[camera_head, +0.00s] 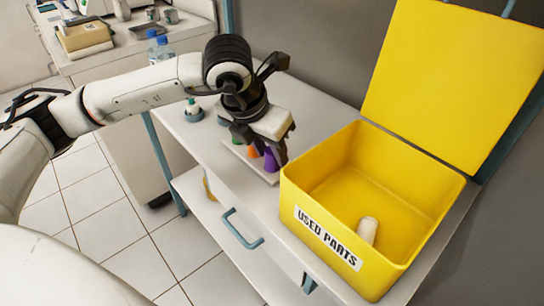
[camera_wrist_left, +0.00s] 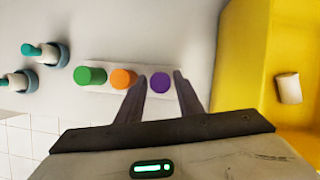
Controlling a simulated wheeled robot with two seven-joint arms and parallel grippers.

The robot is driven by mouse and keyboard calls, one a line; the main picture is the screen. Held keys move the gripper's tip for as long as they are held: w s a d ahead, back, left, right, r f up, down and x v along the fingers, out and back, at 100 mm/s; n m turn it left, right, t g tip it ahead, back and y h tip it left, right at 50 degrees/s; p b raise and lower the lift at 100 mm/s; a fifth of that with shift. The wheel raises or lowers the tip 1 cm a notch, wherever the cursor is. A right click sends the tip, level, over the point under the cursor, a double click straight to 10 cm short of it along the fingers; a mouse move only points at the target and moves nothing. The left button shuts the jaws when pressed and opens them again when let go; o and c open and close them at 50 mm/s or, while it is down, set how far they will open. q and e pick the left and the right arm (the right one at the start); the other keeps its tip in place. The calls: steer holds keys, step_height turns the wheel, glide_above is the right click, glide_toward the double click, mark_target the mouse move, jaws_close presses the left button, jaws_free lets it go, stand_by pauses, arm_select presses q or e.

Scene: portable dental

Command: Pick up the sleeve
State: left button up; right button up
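Three coloured cone-like pieces stand in a row on a white strip (camera_wrist_left: 98,68) on the cart top: green (camera_wrist_left: 90,76), orange (camera_wrist_left: 123,78) and purple (camera_wrist_left: 160,83). They may be sleeves; I cannot tell which piece is meant. My left gripper (camera_head: 266,152) points down over the row, and its fingers partly hide the pieces in the head view. In the left wrist view my left gripper (camera_wrist_left: 160,76) is open, with the purple piece between its fingers and gaps showing on both sides. A white cylinder (camera_head: 367,230) lies inside the yellow box. My right gripper is not in view.
The open yellow box (camera_head: 415,250), labelled "USED PARTS", stands just right of the row, its lid (camera_head: 450,75) raised. Two small teal-tipped items in holders (camera_head: 194,113) stand left of the row. A counter with bottles (camera_head: 158,48) is behind. Bare cart top lies behind the gripper.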

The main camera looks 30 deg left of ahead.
arm_select(q)
steer(key=shift+x, duration=0.75)
steer(key=c, duration=0.8)
steer(key=shift+o, duration=0.2)
steer(key=shift+r+p, duration=0.3)
steer(key=shift+r, duration=4.75)
